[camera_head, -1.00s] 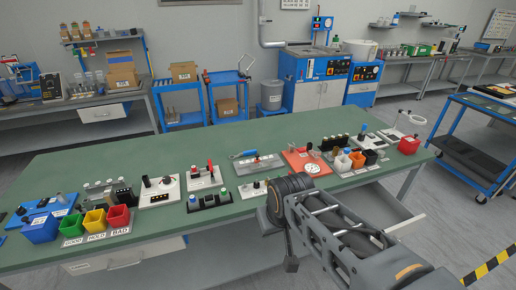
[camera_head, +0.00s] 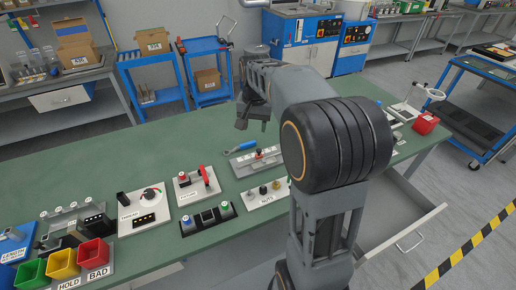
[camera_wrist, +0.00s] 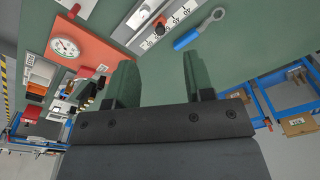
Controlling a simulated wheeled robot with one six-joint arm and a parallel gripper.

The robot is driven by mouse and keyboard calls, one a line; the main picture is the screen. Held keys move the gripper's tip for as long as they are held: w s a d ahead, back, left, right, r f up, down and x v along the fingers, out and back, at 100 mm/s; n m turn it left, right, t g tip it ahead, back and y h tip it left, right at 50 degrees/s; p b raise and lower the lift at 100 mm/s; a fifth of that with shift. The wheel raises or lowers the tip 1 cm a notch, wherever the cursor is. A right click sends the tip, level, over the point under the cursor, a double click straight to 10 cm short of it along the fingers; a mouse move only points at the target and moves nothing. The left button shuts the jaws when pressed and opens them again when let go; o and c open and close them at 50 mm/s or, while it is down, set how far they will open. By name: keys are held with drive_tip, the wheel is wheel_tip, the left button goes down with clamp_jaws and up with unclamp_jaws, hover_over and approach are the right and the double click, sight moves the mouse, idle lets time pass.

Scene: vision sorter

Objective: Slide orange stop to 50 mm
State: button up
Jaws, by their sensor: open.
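The slide unit (camera_head: 243,166) is a pale plate with a scale on the green bench, right of centre in the head view. Its small orange-red stop (camera_head: 259,155) stands near the middle of the rail. In the wrist view, the scale (camera_wrist: 183,14) with printed numbers shows at the top, with a dark round knob (camera_wrist: 160,27) at the stop. The exact reading cannot be made out. My gripper (camera_head: 251,122) is above the bench behind the slide unit, apart from it. Its two fingers (camera_wrist: 160,82) are spread, with nothing between them.
A blue-handled wrench (camera_head: 239,147) lies just behind the slide unit; it also shows in the wrist view (camera_wrist: 190,37). A plate with knobs (camera_head: 266,192) stands in front. An orange panel with a dial (camera_wrist: 85,48) is beside it. A drawer (camera_head: 425,228) stands open below the bench.

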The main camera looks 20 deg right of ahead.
drive_tip(key=m, duration=0.2)
hover_over(259, 150)
wheel_tip(259, 150, down, 2)
drive_tip(key=shift+g, duration=0.4)
wheel_tip(259, 150, down, 14)
drive_tip(key=shift+w+f+b, duration=0.1)
drive_tip(key=shift+b, duration=0.4)
drive_tip(key=shift+c, duration=0.4)
clamp_jaws()
drive_tip(key=shift+d, duration=0.1)
